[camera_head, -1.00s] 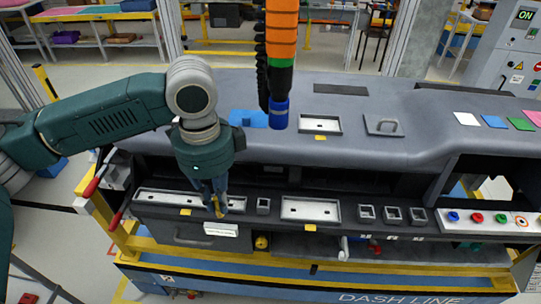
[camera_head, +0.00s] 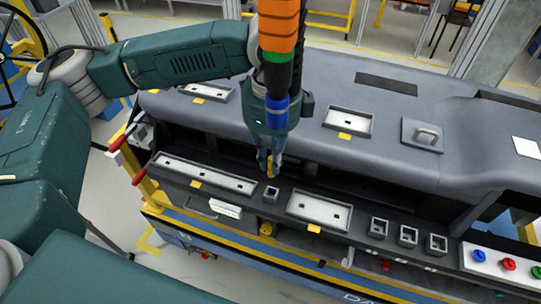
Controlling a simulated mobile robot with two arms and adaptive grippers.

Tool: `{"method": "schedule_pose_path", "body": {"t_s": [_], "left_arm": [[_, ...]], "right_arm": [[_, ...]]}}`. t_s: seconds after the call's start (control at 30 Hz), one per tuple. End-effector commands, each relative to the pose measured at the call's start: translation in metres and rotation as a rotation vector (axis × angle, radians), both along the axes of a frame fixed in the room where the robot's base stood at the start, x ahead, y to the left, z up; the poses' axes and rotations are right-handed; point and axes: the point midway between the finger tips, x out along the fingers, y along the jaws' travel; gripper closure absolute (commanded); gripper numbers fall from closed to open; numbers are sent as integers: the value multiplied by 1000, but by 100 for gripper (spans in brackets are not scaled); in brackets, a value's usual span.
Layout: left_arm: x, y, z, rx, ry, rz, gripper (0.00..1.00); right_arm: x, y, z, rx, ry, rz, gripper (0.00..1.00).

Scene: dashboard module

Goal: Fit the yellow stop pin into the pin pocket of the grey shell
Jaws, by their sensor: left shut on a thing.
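My left gripper (camera_head: 270,158) points down and is shut on the yellow stop pin (camera_head: 271,169), whose lower part shows between the fingertips. The grey shell (camera_head: 340,82) is the long dashboard body across the view. On its front ledge, a small square pocket (camera_head: 272,192) lies just below the pin in the picture, with a gap between them. Three similar square pockets (camera_head: 407,236) sit further right on the ledge. I cannot tell which one is the pin pocket. My right gripper is not in view.
Shallow trays (camera_head: 207,174) and (camera_head: 320,210) flank the small pocket. A raised handle plate (camera_head: 423,134) is on the upper shell. Coloured buttons (camera_head: 508,264) are at right.

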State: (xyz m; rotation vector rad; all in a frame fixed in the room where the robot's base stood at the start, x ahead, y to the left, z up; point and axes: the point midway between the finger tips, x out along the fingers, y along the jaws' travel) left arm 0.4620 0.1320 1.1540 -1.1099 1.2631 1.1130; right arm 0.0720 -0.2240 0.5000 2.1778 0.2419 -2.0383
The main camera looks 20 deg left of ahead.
Motion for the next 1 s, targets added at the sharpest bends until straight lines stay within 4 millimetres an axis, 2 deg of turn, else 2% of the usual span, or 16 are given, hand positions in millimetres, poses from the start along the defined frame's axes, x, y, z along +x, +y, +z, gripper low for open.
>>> {"method": "schedule_pose_path", "body": {"t_s": [0.07,0.1,0.2,0.3,0.6,0.77,1.0], "left_arm": [[-1,0,5,0,4,-17,100],[-1,0,-4,0,4,-18,100],[-1,0,-16,-1,4,-17,100],[0,0,-26,-1,3,-17,100],[0,0,-50,-1,3,-17,100],[0,0,-56,-1,1,-17,100],[0,0,-58,0,1,-17,100]], "right_arm": [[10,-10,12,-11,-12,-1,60],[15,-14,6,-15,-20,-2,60],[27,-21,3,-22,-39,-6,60],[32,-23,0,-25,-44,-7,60],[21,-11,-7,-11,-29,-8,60],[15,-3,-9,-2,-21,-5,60],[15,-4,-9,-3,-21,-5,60]]}}
